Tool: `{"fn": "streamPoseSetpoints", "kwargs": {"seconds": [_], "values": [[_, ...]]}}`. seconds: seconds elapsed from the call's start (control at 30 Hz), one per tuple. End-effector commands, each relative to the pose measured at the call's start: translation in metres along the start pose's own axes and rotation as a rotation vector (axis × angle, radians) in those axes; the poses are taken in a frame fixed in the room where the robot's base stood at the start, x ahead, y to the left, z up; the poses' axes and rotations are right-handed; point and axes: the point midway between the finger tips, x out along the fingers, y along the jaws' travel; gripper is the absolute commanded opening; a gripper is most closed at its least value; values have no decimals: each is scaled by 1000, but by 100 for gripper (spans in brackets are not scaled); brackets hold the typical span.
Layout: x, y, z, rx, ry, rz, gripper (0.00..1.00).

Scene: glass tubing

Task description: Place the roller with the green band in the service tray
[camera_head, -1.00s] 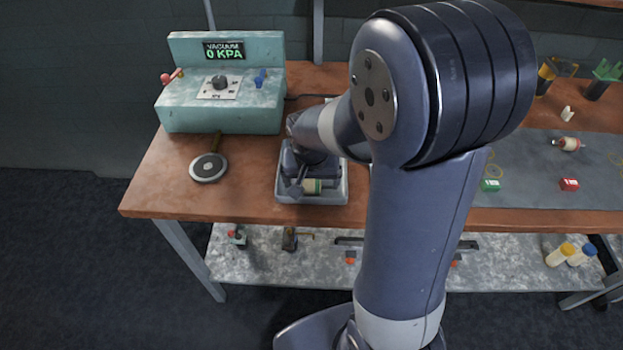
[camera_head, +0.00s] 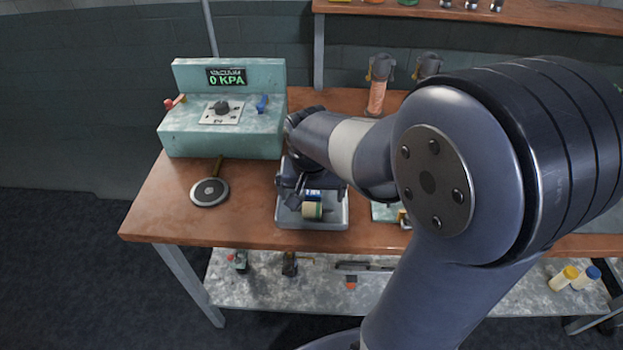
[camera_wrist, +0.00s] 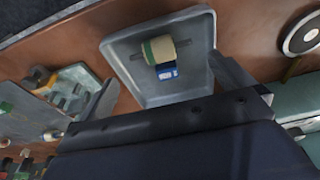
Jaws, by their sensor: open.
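The service tray (camera_head: 342,222) is a pale grey, shallow tray on the orange-brown bench; it also shows in the wrist view (camera_wrist: 195,88). The roller (camera_head: 312,211), a cream cylinder with a green band, lies on its side inside the tray. In the wrist view the roller (camera_wrist: 160,49) rests over a dark strip on the tray floor, beside a blue-and-white label (camera_wrist: 168,71). My gripper (camera_head: 300,196) is open above the tray. In the wrist view its two fingers stand wide apart, with the roller beyond them and not held.
A teal vacuum box (camera_head: 222,120) reading 0 KPA stands left of the tray. A round grey disc with a handle (camera_head: 209,192) lies in front of it. A second fixture (camera_wrist: 75,85) sits close beside the tray. Tube holders (camera_head: 378,85) stand at the back.

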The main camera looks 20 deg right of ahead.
Motion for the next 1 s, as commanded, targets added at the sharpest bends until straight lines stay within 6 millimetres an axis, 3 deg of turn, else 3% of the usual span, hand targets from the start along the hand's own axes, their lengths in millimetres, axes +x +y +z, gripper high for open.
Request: {"fn": "streamPoseSetpoints", "kwargs": {"seconds": [0.2, 0.4, 0.77, 1.0], "values": [[-39, 0, -1, 1, 3, -2, 100], [-52, 0, 0, 1, 0, -1, 100], [-51, 0, 0, 1, -1, 0, 100], [-26, 0, 1, 1, -5, 3, 100]]}}
